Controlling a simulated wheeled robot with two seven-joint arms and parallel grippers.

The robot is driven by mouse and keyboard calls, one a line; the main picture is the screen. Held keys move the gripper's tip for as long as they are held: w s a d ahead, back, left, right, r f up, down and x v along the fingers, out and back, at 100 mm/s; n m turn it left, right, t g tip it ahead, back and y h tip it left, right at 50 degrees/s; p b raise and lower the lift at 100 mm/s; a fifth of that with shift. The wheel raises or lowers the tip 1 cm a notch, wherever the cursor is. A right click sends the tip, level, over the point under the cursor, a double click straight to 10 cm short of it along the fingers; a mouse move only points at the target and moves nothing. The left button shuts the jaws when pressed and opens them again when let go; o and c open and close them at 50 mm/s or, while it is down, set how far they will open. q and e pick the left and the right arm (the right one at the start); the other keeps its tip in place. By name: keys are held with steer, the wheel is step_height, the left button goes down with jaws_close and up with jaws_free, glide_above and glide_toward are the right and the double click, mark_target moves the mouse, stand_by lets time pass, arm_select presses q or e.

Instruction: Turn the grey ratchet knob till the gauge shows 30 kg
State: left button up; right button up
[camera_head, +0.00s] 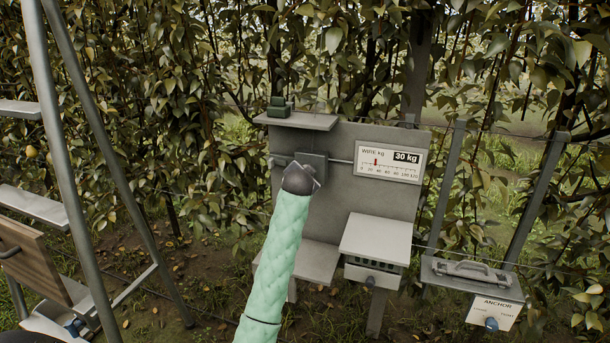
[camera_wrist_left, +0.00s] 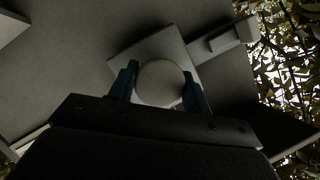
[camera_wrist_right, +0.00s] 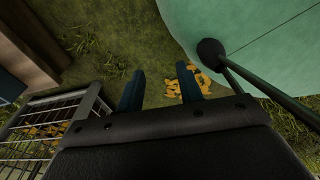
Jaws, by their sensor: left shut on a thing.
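The round grey ratchet knob (camera_wrist_left: 160,84) shows in the left wrist view on a square plate (camera_wrist_left: 150,50). My left gripper (camera_wrist_left: 164,82) is shut on it, one blue finger on each side. In the head view my left arm reaches up to the ratchet housing (camera_head: 316,162), and the end of the arm (camera_head: 299,180) hides the knob. The wire gauge (camera_head: 389,165) is on the grey board to the right. My right gripper (camera_wrist_right: 160,88) is open and empty above grass.
A white-topped box (camera_head: 376,240) and an anchor box (camera_head: 472,280) are lower right. A ladder (camera_head: 85,130) stands left. A wire crate (camera_wrist_right: 50,130) is beside my right gripper.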

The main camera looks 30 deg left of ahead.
arm_select(q)
steer(key=shift+f, duration=0.25)
steer(key=o, duration=0.9)
steer(key=shift+o, duration=0.3)
steer(key=shift+r, duration=0.1)
steer(key=shift+s+d, duration=0.15)
steer(key=shift+s, duration=0.1)
steer(key=b+v, duration=0.3)
steer(key=v, duration=0.4)
arm_select(e)
steer(key=w+a+r, duration=0.1)
steer(key=w, duration=0.7)
steer(key=shift+w+a+r+t, duration=0.2)
steer(key=shift+a+r+t, duration=0.1)
steer(key=shift+a, duration=0.05)
steer(key=shift+d, duration=0.1)
